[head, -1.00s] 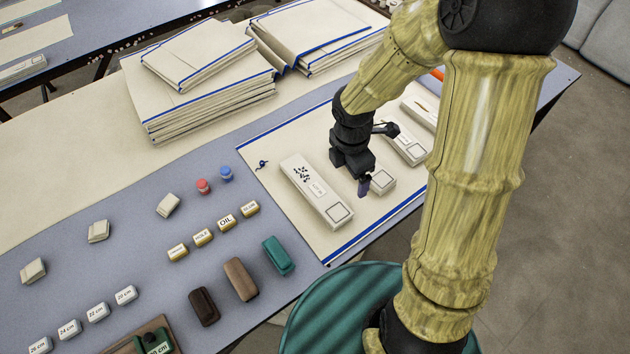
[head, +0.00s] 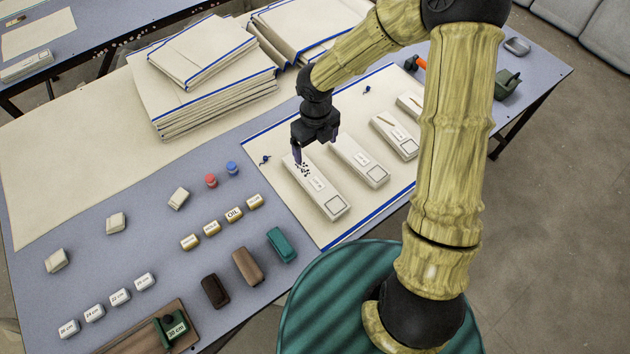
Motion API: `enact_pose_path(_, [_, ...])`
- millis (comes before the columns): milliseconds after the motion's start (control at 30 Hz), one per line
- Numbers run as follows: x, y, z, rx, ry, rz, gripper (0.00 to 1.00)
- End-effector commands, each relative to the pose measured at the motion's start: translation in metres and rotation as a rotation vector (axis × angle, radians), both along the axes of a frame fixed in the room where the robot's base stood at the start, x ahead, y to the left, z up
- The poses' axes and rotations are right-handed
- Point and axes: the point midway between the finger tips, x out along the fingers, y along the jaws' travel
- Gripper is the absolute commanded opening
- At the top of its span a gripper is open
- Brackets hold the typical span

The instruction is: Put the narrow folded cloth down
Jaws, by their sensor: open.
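Several long, narrow pale pieces lie side by side on a cream sheet with blue edges (head: 262,212). I cannot tell for sure which one is the narrow folded cloth. The leftmost narrow piece (head: 327,197) has dark marks at its far end and a square at its near end. The second narrow piece (head: 360,165) lies just right of it, flat and apart. My gripper (head: 317,150) is open, pointing down at the far end of the leftmost piece. Nothing shows held between its fingers. Whether a finger touches that piece cannot be told.
Stacked blue-edged cloths (head: 213,108) stand at the back left. Labelled blocks (head: 235,214), red (head: 211,180) and blue (head: 232,168) caps, and dark, brown and green blocks (head: 248,266) stand to the left. An orange-handled tool (head: 421,62) lies behind the arm. Bare grey table lies among the small items.

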Motion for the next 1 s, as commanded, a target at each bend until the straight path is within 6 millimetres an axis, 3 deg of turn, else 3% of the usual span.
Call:
enact_pose_path(233, [-0.001,0.000,-0.014,0.000,0.001,-0.001,0.89])
enact_pose_path(800, [-0.001,0.000,-0.112,-0.001,0.002,-0.002,0.89])
enact_pose_path(1000, [0.000,0.000,-0.123,-0.001,-0.001,-0.004,0.89])
